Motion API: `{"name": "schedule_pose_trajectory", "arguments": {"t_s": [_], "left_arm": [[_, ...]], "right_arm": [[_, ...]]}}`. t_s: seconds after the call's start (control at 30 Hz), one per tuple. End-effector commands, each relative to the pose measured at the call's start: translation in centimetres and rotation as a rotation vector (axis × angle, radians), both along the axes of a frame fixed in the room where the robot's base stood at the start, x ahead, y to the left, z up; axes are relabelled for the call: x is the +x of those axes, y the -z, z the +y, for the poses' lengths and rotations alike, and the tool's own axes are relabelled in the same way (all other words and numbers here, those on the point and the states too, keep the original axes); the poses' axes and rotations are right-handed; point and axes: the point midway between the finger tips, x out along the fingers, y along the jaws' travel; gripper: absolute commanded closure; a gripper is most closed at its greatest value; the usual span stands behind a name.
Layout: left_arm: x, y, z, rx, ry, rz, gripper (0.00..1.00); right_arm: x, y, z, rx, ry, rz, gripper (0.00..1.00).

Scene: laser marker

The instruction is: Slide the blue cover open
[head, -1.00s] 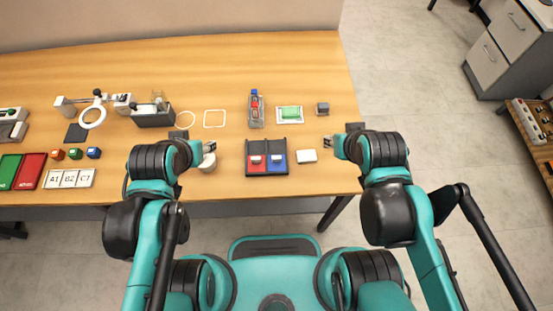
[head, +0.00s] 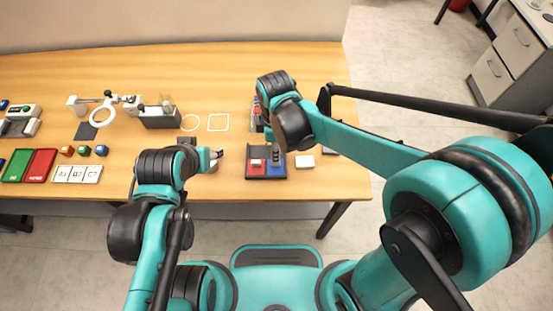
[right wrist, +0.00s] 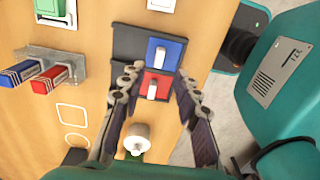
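The blue cover (head: 277,171) lies on the right side of a dark two-part case (head: 267,177), beside the red cover (head: 257,171). In the right wrist view the blue cover (right wrist: 164,53) has a raised pale grip, and the red cover (right wrist: 154,86) has one too. My right gripper (right wrist: 158,73) is open and empty above the case, its fingertips near the border between the covers; I cannot tell its height. In the head view the right gripper hides part of the blue cover. My left gripper (head: 216,155) is left of the case; its finger gap is unclear.
A white block (head: 304,161) lies just right of the case. A white knob-like piece (right wrist: 136,138) stands near the left gripper. A rack (right wrist: 60,70) holds a blue and a red piece. A green piece (right wrist: 54,6) sits farther along the table.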

Motion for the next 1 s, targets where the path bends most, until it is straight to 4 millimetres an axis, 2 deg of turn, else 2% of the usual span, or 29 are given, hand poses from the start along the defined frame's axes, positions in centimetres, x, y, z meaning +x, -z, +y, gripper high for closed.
{"name": "schedule_pose_trajectory", "arguments": {"t_s": [0.1, 0.3, 0.47, 0.7, 0.73, 0.83, 0.87, 1.0], "left_arm": [[0.0, 1.1, 0.0, 0.0, 0.0, 0.0, 0.51], [0.0, 2.1, 0.0, 0.0, 0.0, 0.0, 0.51], [0.0, 2.4, 0.0, 0.0, 0.0, 0.0, 0.51], [0.0, 2.4, 0.0, 0.0, 0.0, 0.0, 0.51], [0.0, 2.4, 0.0, 0.0, 0.0, 0.0, 0.51], [0.0, 2.4, 0.0, 0.0, 0.0, 0.0, 0.51], [0.0, 2.4, 0.0, 0.0, 0.0, 0.0, 0.51], [0.0, 2.4, 0.0, 0.0, 0.0, 0.0, 0.51]], "right_arm": [[0.1, 2.4, 0.0, 0.001, 0.002, -0.001, 0.68], [0.1, 5.3, 0.0, 0.001, 0.004, -0.002, 0.68], [0.1, 6.2, 0.0, 0.001, 0.005, -0.002, 0.68], [0.0, 6.2, -0.1, 0.001, 0.005, -0.002, 0.68], [0.0, 6.2, -0.1, 0.001, 0.005, -0.002, 0.71], [0.0, 6.2, -0.1, 0.001, 0.005, -0.002, 0.97], [0.0, 6.2, -0.1, 0.001, 0.005, -0.002, 1.0], [0.0, 6.2, -0.1, 0.001, 0.005, -0.003, 1.0]]}}
